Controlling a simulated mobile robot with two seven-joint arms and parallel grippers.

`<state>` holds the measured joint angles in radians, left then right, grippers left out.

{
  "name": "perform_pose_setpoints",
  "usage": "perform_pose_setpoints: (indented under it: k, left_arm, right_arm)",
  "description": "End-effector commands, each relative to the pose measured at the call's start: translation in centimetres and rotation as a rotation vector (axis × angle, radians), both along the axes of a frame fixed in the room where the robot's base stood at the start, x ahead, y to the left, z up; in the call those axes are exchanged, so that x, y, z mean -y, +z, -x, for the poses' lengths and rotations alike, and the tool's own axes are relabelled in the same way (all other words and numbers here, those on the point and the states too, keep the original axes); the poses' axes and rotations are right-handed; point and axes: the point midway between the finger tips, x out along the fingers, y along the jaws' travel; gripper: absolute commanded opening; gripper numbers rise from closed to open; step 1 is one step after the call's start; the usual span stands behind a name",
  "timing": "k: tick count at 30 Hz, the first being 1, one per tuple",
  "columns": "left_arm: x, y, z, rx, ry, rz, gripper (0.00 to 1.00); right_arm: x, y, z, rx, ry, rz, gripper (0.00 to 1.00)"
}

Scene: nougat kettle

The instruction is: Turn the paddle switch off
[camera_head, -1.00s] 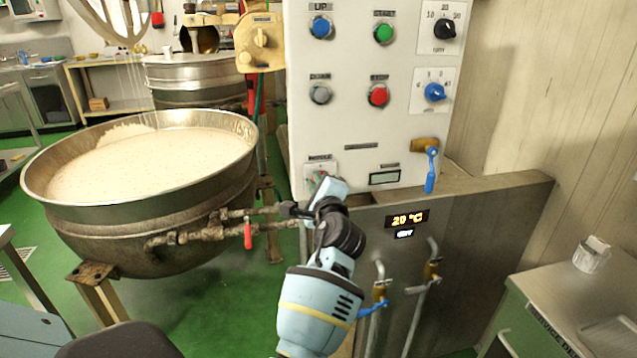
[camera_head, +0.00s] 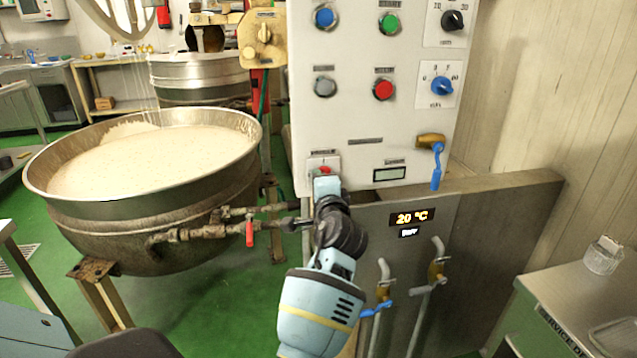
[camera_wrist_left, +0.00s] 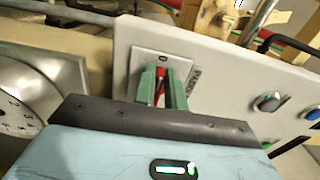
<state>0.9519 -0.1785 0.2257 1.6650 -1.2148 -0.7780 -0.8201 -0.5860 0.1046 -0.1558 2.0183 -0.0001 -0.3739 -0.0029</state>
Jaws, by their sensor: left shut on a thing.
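The paddle switch (camera_head: 324,170) is red and sits on a pale plate at the lower left of the white control panel. In the left wrist view the red paddle (camera_wrist_left: 161,82) shows between two green fingers. My left gripper (camera_wrist_left: 162,88) is shut on the paddle, with its fingers on either side of it. In the head view my left gripper (camera_head: 326,184) reaches up to the switch from below and hides its lower part. The paddle's exact tilt cannot be told. My right gripper is not in view.
The white control panel (camera_head: 350,120) carries several buttons and knobs above the switch. A blue-handled valve (camera_head: 436,165) is at its right. A large kettle (camera_head: 150,190) of pale mass stands left, with a red-handled valve (camera_head: 250,234) near my arm. A steel box (camera_head: 480,240) lies below the panel.

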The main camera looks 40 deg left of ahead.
Motion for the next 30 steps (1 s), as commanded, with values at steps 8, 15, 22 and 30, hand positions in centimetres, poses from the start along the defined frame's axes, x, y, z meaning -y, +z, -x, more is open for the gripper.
perform_pose_setpoints:
  k: [8,15,22,30]
  left_arm:
    - [-0.02,0.13,-0.01,0.004,-0.001,0.002,0.00]
    - [0.00,0.08,-0.01,0.003,-0.001,0.001,0.34]
    - [0.01,0.03,-0.01,0.002,0.000,0.001,0.34]
    - [-0.14,0.06,0.01,0.002,-0.001,0.001,0.34]
  right_arm:
    - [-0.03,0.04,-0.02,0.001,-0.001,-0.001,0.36]
    - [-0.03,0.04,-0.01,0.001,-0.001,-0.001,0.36]
    - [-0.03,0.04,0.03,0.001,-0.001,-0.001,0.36]
    - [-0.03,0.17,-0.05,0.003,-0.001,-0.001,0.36]
